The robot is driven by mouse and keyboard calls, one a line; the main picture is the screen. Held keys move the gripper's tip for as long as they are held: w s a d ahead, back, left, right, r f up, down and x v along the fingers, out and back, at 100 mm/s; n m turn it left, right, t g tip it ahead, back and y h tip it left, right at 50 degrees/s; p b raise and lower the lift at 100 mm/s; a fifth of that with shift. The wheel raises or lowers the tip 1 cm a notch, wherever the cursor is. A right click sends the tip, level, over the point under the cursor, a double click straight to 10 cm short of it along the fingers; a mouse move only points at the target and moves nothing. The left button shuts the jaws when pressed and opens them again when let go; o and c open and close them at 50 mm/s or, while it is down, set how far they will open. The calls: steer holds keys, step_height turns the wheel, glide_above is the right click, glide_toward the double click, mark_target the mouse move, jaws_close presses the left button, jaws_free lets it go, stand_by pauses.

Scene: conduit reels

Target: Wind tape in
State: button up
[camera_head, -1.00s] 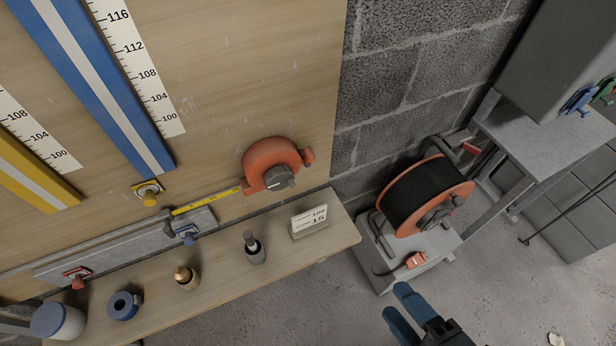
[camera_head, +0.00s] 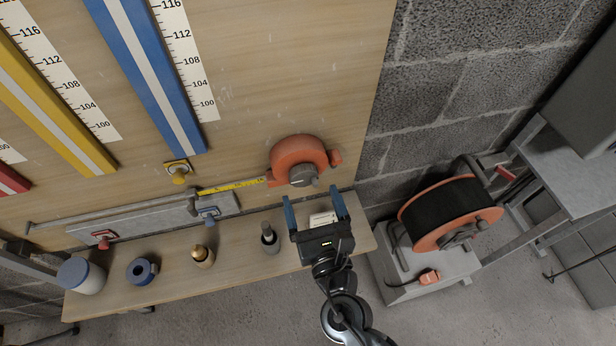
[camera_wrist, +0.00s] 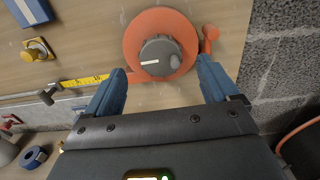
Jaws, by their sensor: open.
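An orange tape reel (camera_head: 297,153) with a grey knob (camera_head: 303,175) is mounted low on the wooden board. Yellow tape (camera_head: 233,187) runs out from its left side to a small hook at the rail. My gripper (camera_head: 315,200) is open and empty, just below the reel in the head view. In the wrist view the reel (camera_wrist: 152,28) and its grey knob (camera_wrist: 160,55) lie ahead, between and beyond the two blue fingers (camera_wrist: 160,85). The fingers look apart from the knob. A small orange side lever (camera_wrist: 210,33) sticks out on the reel's right.
The shelf (camera_head: 235,262) below holds a grey-topped bottle (camera_head: 269,238), a wooden-capped one (camera_head: 202,256), a blue ring (camera_head: 142,270) and a jar (camera_head: 80,276). A card (camera_head: 323,219) stands partly behind my gripper. A black cable reel (camera_head: 448,213) stands at right.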

mark_target(305, 179)
steer(key=x, duration=0.5)
steer(key=shift+w+a, duration=0.1)
steer(key=shift+w, duration=0.2)
steer(key=shift+c, duration=0.2)
steer(key=c, duration=1)
steer(key=shift+f+m+b, duration=0.1)
steer(key=shift+m+b, duration=0.2)
